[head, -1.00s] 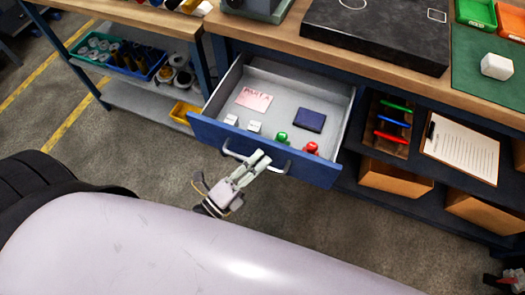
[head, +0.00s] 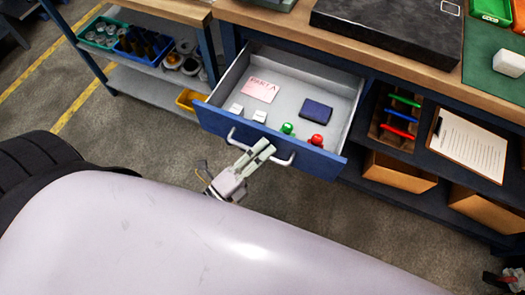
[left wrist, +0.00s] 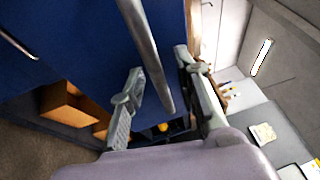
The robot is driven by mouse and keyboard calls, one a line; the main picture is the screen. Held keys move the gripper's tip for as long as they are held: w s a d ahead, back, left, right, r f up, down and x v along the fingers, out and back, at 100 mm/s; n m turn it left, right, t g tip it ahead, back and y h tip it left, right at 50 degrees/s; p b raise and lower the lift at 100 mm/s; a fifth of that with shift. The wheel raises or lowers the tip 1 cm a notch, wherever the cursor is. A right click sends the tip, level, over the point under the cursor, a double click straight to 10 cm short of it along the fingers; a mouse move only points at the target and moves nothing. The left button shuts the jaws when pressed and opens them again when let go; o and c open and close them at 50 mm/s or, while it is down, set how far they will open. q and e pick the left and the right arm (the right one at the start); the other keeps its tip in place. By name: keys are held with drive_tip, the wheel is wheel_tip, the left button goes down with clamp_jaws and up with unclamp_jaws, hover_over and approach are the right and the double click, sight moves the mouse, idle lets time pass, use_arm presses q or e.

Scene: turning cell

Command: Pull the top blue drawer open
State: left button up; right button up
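The top blue drawer (head: 318,160) under the workbench is pulled out, and its grey inside shows in the head view. Its pale bar handle (head: 284,162) runs across the front. My left gripper (head: 266,147) is at the middle of this handle. In the left wrist view, the handle bar (left wrist: 147,50) passes between the two fingers of my left gripper (left wrist: 162,85), which are apart with gaps beside the bar. A dark part at the lower right corner of the head view may be my right gripper (head: 507,277); its fingers cannot be made out.
The drawer holds a pink card (head: 262,90), a dark blue box (head: 316,110), white blocks, and green and red pieces. Right of it are an open shelf with a clipboard (head: 468,144) and cardboard boxes (head: 398,172). A side bench with bins (head: 100,33) stands left. Floor shows before the drawer.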

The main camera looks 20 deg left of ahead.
use_arm(q)
drive_tip(key=shift+s, duration=0.1)
drive_tip(key=v, duration=1.2)
wheel_tip(320, 180, down, 23)
drive_tip(key=a+n+g+y, duration=0.3)
drive_tip(key=n+g+y, duration=0.3)
drive_tip(key=n, duration=0.5)
drive_tip(key=s+a+f+n+g+y+p, duration=0.1)
drive_tip(key=s+a+f+n+g+y, duration=0.1)
drive_tip(key=s+f+n+g, duration=0.8)
drive_tip(key=s+f+g, duration=0.1)
drive_tip(key=s+f, duration=0.5)
drive_tip(key=f, duration=0.2)
drive_tip(key=shift+a+f+p, duration=0.25)
drive_tip(key=shift+a+p, duration=0.1)
drive_tip(key=shift+a, duration=0.05)
